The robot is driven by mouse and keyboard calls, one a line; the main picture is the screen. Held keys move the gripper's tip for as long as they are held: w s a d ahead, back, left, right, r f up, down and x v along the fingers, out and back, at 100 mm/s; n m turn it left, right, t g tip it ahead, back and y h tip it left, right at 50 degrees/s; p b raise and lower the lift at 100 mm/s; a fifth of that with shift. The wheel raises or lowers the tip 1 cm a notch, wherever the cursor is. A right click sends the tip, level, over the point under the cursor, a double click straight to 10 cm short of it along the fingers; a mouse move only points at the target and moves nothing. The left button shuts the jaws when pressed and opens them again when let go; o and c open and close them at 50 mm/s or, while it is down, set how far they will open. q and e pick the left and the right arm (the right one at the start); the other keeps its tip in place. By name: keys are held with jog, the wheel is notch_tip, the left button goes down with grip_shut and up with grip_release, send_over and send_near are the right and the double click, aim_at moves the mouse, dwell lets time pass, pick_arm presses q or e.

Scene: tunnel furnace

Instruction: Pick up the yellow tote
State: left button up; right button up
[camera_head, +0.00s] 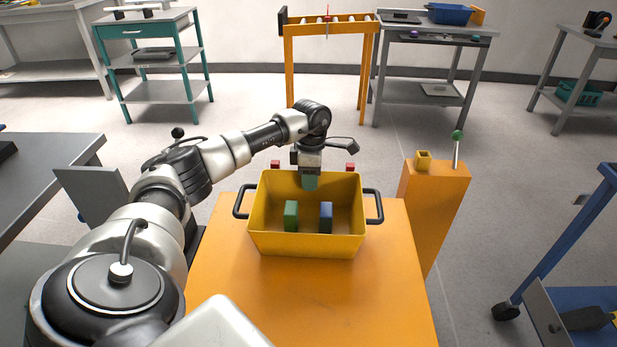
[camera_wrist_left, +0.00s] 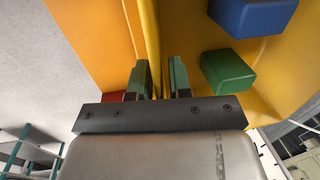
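The yellow tote (camera_head: 305,244) sits upright on an orange table, with a dark handle at each side. It holds a green block (camera_head: 291,215) and a blue block (camera_head: 326,217). My left gripper (camera_head: 310,182) is at the tote's far wall, pointing down. In the left wrist view its green-tipped fingers (camera_wrist_left: 160,78) are apart, one on each side of the yellow wall (camera_wrist_left: 151,35). A gap shows beside the wall, so the gripper is open around it. The green block (camera_wrist_left: 228,72) and the blue block (camera_wrist_left: 252,16) lie on the inner side. My right gripper is not in view.
The orange table (camera_head: 310,300) has bare room in front of the tote. Two small red pieces, one a red block (camera_head: 275,164), show behind the tote. An orange stand (camera_head: 435,205) with a green-knobbed lever is at the right. A blue cart (camera_head: 565,240) is farther right.

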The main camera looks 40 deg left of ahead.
pick_arm(q)
grip_shut()
jog(key=shift+r, duration=0.15)
